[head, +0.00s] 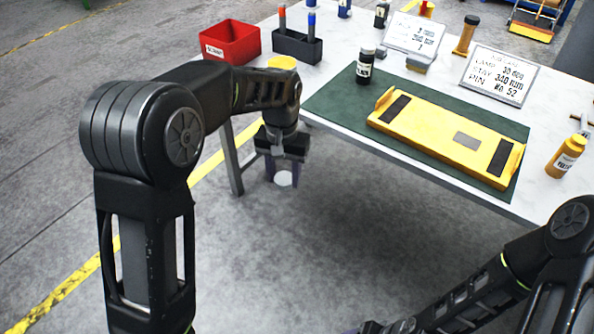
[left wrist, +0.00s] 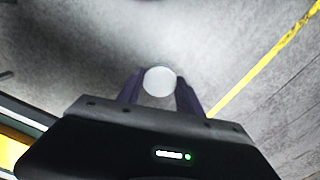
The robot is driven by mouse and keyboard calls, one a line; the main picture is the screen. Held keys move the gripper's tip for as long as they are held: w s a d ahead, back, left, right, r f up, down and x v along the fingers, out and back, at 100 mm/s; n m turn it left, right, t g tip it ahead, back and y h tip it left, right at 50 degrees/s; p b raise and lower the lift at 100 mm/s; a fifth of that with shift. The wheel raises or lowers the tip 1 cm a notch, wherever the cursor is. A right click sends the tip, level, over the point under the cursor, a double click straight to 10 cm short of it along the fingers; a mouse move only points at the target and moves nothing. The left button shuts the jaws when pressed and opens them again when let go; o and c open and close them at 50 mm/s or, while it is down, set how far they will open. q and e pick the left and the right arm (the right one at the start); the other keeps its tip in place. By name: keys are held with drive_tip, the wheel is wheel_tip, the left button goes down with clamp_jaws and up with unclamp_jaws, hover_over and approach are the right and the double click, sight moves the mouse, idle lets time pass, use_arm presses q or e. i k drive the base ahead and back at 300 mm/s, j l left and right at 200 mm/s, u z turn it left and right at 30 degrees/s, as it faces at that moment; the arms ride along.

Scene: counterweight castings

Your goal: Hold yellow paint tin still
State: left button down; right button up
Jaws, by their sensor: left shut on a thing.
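My left gripper (head: 284,168) hangs beside the table's near left side, over the floor. Its fingers are shut on a pale round-topped thing (head: 283,179), which also shows between the fingers in the left wrist view (left wrist: 160,81). Only its whitish round face shows; I see no yellow on it and cannot tell whether it is the paint tin. A yellow round-topped thing (head: 282,62) shows just behind my left forearm at the table's left side; its lower part is hidden. My right gripper (head: 375,327) is at the bottom edge, mostly cut off.
The white table (head: 335,79) bears a green mat (head: 335,101) with a yellow fixture (head: 440,133). A dark bottle (head: 365,66), a red bin (head: 231,42), a dark holder (head: 297,46), sign cards (head: 498,77) and a yellow bottle (head: 566,155) stand around it. The floor below is clear.

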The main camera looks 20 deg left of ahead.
sight(572, 148)
drive_tip(key=i+j, duration=0.2)
drive_tip(key=j, duration=0.15)
drive_tip(key=i+j+z, duration=0.1)
drive_tip(key=i+j, duration=0.35)
drive_tip(key=j, duration=0.3)
drive_tip(key=z, duration=1.2)
